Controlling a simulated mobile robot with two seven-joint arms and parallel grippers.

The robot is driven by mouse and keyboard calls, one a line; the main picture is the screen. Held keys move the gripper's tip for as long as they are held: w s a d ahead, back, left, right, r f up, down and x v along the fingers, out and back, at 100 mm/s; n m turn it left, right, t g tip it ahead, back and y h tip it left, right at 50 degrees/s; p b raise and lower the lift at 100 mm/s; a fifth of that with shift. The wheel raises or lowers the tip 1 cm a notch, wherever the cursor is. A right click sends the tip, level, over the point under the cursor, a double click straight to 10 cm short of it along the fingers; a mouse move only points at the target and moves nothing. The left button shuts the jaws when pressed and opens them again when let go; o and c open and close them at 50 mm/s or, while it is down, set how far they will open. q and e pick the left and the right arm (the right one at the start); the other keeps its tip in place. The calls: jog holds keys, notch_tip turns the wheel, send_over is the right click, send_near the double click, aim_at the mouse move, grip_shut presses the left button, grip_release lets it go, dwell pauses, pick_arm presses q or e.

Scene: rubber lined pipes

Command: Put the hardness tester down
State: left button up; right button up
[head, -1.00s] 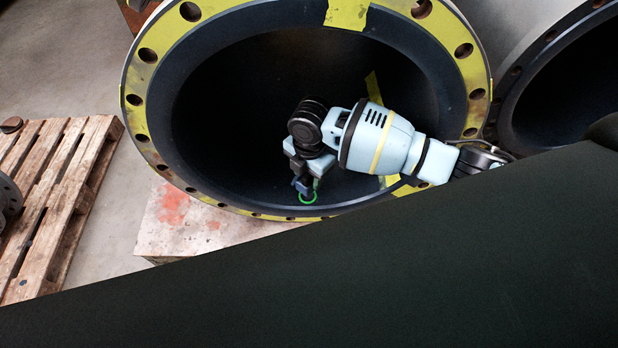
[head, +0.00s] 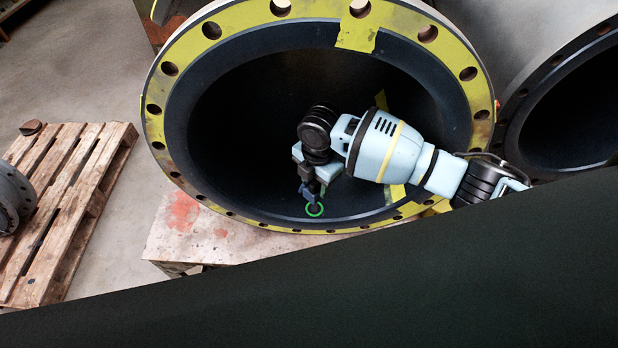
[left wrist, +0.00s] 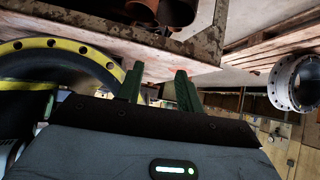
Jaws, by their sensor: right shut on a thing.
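My right gripper (head: 308,188) reaches in front of the mouth of the large yellow-rimmed pipe (head: 157,88), pointing down. The gripper hides much of the tester. In the left wrist view, my left gripper (left wrist: 158,86) has its two dark green fingers apart, with nothing between them. It is not seen in the head view.
A second flanged pipe (head: 515,105) stands at the right. A red-stained pale block (head: 185,235) lies under the yellow-rimmed pipe. A wooden pallet (head: 60,200) bearing a grey flanged part (head: 12,190) is at the left. Grey floor between is clear. A dark shape blocks the lower head view.

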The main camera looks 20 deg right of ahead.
jog(key=shift+s+d+f+m, duration=0.1)
jog(key=shift+s+d+m, duration=0.1)
jog(key=shift+s+m, duration=0.6)
jog(key=s+d+m, duration=0.3)
jog(key=s+m, duration=0.2)
jog(key=m, duration=0.6)
jog(key=s+d+r+m+h, duration=0.1)
jog(key=s+d+m, duration=0.3)
jog(key=m, duration=0.7)
jog(key=shift+s+d+m+g, duration=0.3)
jog(key=shift+s, duration=0.95)
